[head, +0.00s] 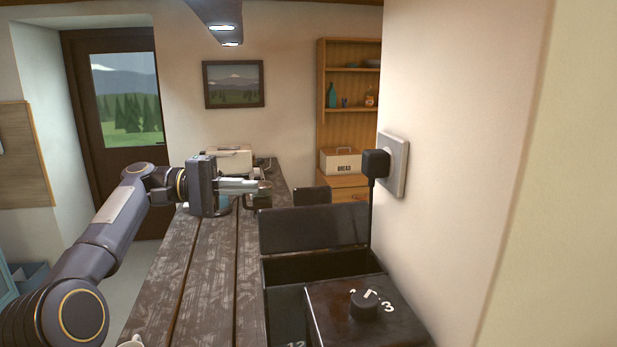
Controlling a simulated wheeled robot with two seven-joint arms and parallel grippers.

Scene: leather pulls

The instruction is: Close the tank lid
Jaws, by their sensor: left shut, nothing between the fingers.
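The tank lid (313,229) is a dark panel standing open, nearly upright, at the back edge of the open tank (322,268). The tank is part of a dark appliance with a knob (364,305) on its top, at the right end of the counter. My left gripper (263,188) is shut and empty, just above and left of the lid's upper left corner in the picture. I cannot tell whether it is touching the lid or how far behind it is. My right gripper is not in view.
A wall with a plug (376,163) in a socket rises close to the right of the appliance, its cord running down beside the lid. A dark block (312,196) shows behind the lid. A pale appliance (229,160) stands at the far end. The plank counter (205,270) is mostly clear.

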